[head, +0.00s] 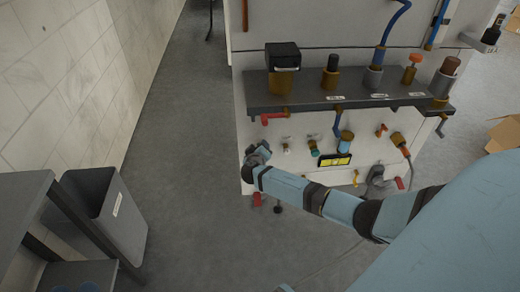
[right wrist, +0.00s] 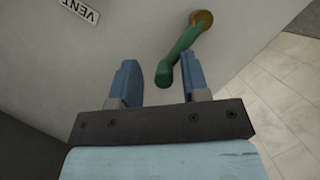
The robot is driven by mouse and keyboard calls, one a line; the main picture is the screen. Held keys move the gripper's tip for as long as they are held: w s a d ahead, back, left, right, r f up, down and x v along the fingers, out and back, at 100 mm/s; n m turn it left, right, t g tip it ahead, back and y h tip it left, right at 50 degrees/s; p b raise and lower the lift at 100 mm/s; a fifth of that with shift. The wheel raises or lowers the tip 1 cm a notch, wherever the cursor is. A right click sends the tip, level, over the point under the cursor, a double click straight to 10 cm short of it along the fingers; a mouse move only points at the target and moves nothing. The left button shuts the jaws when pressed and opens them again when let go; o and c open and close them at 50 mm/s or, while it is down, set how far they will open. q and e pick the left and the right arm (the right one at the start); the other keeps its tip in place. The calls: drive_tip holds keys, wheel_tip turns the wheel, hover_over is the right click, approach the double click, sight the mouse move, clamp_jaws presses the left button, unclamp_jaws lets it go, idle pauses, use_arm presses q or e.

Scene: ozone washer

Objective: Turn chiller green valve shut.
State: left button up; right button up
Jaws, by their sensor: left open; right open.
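The green valve is a lever handle (right wrist: 178,58) on a brass stem at the top right of the right wrist view. It slants down and left from the stem. My right gripper (right wrist: 160,80) is open, with its two blue fingers apart. The lever's lower end shows between the fingertips; I cannot tell whether it touches either finger. I cannot surely pick out the green lever in the head view.
A VENT label (right wrist: 80,10) is on the panel. A dark shelf (head: 340,98) with several fittings juts from the cabinet, with a red handle (head: 273,117) below it. A grey bin (head: 108,215) stands at left. The floor between bin and cabinet is clear.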

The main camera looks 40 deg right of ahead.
drive_tip(key=shift+s, duration=0.15)
use_arm(q)
drive_tip(key=r+p, duration=0.1)
drive_tip(key=r+t+p, duration=0.1)
drive_tip(key=r+p, duration=0.2)
drive_tip(key=shift+a+y, duration=0.3)
drive_tip(key=shift+a, duration=0.1)
use_arm(e)
drive_tip(key=v, duration=1.3)
drive_tip(key=shift+s+a+r, duration=0.15)
drive_tip(key=shift+a+r, duration=0.05)
